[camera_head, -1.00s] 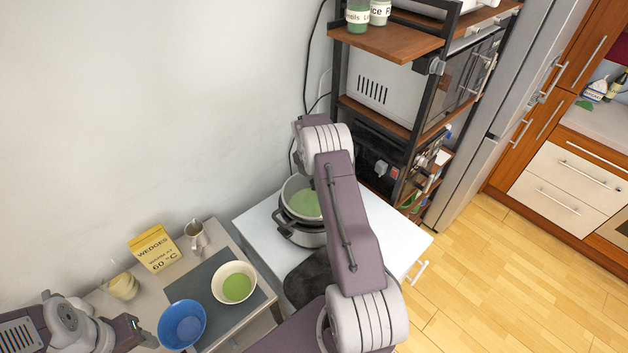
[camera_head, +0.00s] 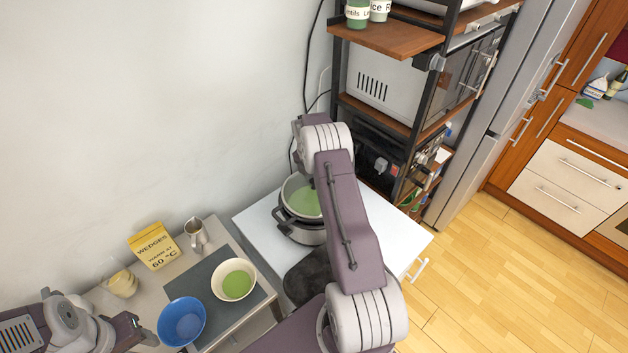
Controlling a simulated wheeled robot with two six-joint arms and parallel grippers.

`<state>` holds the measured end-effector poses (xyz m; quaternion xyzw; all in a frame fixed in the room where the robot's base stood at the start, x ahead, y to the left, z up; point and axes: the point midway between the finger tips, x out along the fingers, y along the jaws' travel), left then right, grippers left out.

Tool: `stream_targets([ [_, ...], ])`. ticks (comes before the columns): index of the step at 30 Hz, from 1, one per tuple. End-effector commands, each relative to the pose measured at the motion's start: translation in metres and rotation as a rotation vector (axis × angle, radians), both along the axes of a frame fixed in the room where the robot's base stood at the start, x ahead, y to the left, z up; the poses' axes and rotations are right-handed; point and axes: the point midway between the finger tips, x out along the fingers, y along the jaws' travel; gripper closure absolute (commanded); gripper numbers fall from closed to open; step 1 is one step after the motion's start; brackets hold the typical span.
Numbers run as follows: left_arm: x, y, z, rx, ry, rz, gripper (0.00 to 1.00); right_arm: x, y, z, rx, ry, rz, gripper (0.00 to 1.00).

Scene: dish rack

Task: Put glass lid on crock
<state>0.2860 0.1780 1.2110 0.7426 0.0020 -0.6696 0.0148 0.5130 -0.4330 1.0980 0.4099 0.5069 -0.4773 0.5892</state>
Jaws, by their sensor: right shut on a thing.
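The crock (camera_head: 303,231) is a grey and black pot on the white table, with green contents showing in its open top. My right gripper (camera_head: 311,183) is mostly hidden behind my own arm; only a dark bit shows over the crock's mouth. It is shut on the glass lid, which is see-through and hard to make out. I cannot tell whether the lid touches the rim. My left gripper (camera_head: 143,334) is at the lower left, beside the blue bowl; its jaw gap is unclear.
A blue bowl (camera_head: 173,338) and a cream bowl (camera_head: 221,291) with green contents stand on a grey mat (camera_head: 205,272). A yellow box (camera_head: 154,246), a metal jug (camera_head: 195,234) and a cream container (camera_head: 122,284) stand behind. A shelf rack (camera_head: 400,42) stands behind the white table (camera_head: 398,235).

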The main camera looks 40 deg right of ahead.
Motion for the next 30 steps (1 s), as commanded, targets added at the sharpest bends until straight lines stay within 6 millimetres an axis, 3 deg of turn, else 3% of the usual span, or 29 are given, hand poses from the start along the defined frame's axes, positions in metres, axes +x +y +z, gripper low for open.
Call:
stream_targets([
  [6, 0.0, 0.0, -0.002, 0.0, 0.0, 0.0, 0.48, 0.0, 0.0, -0.003, -0.001, -0.001, 0.0, 1.0],
  [7, 0.0, 0.0, -0.002, 0.0, 0.0, 0.0, 0.48, 0.0, 0.0, -0.003, -0.001, -0.001, 0.0, 0.74],
  [9, 0.0, 0.0, -0.002, 0.0, 0.0, 0.0, 0.48, 0.0, 0.0, -0.003, -0.001, -0.001, 0.0, 0.54],
  [10, 0.0, 0.0, -0.002, 0.0, 0.0, 0.0, 0.48, 0.0, 0.0, -0.003, -0.001, -0.001, 0.0, 0.51],
  [20, 0.0, 0.0, -0.005, 0.0, 0.0, 0.0, 0.48, 0.0, 0.0, -0.002, 0.0, 0.0, 0.0, 0.51],
  [23, 0.0, 0.0, -0.015, 0.0, 0.0, 0.0, 0.48, 0.0, 0.002, 0.011, -0.002, -0.004, 0.0, 0.51],
  [30, 0.0, 0.0, -0.035, 0.0, 0.0, 0.0, 0.48, -0.001, 0.011, 0.064, -0.002, -0.006, 0.0, 0.51],
])
